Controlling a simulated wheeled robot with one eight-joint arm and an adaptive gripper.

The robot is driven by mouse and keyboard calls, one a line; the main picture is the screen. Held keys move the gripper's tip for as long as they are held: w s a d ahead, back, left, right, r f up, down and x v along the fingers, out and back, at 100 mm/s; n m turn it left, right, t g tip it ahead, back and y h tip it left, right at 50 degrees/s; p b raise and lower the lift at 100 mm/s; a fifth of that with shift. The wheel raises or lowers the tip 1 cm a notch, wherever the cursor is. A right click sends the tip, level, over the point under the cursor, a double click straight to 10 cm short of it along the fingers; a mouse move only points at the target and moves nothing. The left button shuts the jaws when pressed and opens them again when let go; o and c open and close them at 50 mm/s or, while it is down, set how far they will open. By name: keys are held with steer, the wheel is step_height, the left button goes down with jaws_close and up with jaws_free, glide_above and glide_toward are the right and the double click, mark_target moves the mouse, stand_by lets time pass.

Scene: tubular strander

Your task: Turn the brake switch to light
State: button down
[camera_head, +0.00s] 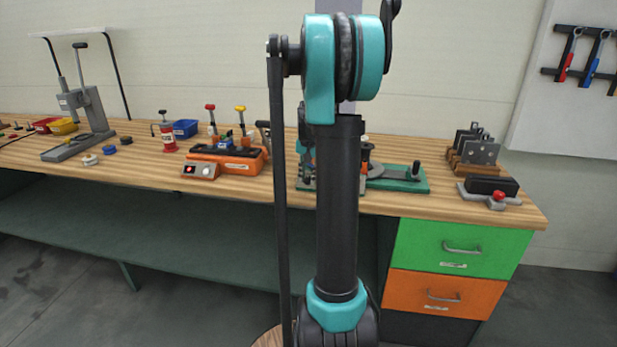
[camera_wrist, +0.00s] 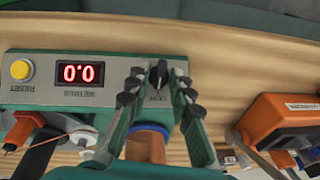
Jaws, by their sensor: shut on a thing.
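The brake switch (camera_wrist: 158,70) is a small black knob on a green panel (camera_wrist: 207,68) in the wrist view. Its handle looks about upright in the picture, and a small label below it is too small to read. My gripper (camera_wrist: 157,80) has one finger on each side of the knob and is shut on it; the exact contact is hard to see. The same panel carries a red digital display (camera_wrist: 78,73) reading 0.0 and a yellow reset button (camera_wrist: 21,69). In the head view my arm hides the gripper and the switch.
An orange device (camera_wrist: 275,120) stands to the right in the wrist view. In the head view, the wooden bench (camera_head: 130,163) holds an orange fixture (camera_head: 228,160), a green base with a crank (camera_head: 402,180), and a black block with a red knob (camera_head: 491,186) at right.

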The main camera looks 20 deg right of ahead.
steer(key=shift+a+n+h, duration=0.1)
steer(key=shift+n+h, duration=0.2)
steer(key=shift+n, duration=0.2)
steer(key=shift+g, duration=0.3)
steer(key=c, duration=1.6)
jaws_free()
steer(key=r, duration=0.4)
steer(key=s+r, duration=0.1)
steer(key=r, duration=0.2)
steer(key=a+r, duration=0.1)
steer(key=r, duration=0.3)
steer(key=shift+s+r, duration=0.3)
steer(key=shift+r, duration=0.05)
steer(key=shift+a, duration=0.1)
